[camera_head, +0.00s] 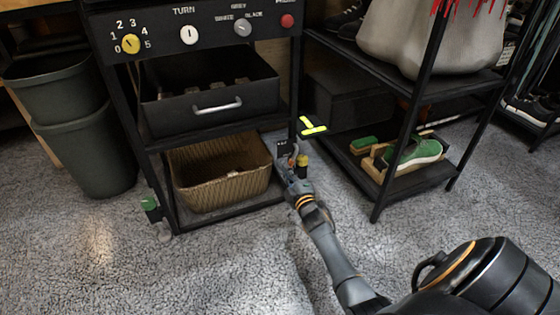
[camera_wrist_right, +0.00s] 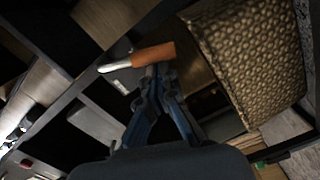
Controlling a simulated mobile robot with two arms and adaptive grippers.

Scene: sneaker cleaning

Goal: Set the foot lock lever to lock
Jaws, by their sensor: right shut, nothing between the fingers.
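The foot lock lever (camera_wrist_right: 152,55) has an orange grip and a pale metal end. In the right wrist view it lies across just beyond my fingertips; I cannot tell whether they touch it. A grey plate (camera_wrist_right: 124,78) shows behind it. In the head view a small dark label plate (camera_head: 283,147) is at the cart's lower right corner, where my arm largely hides the lever. My right gripper (camera_head: 297,165) is at that corner, low near the floor; its fingers (camera_wrist_right: 158,72) are together and empty. The lever's setting is not readable. My left gripper is not in view.
The black cart holds a drawer (camera_head: 213,107) and a wicker basket (camera_head: 220,195), close to my right gripper. A shelf rack with a green shoe (camera_head: 418,153) stands on the right. A bin (camera_head: 90,150) stands left. Grey carpet (camera_head: 235,260) in front is free.

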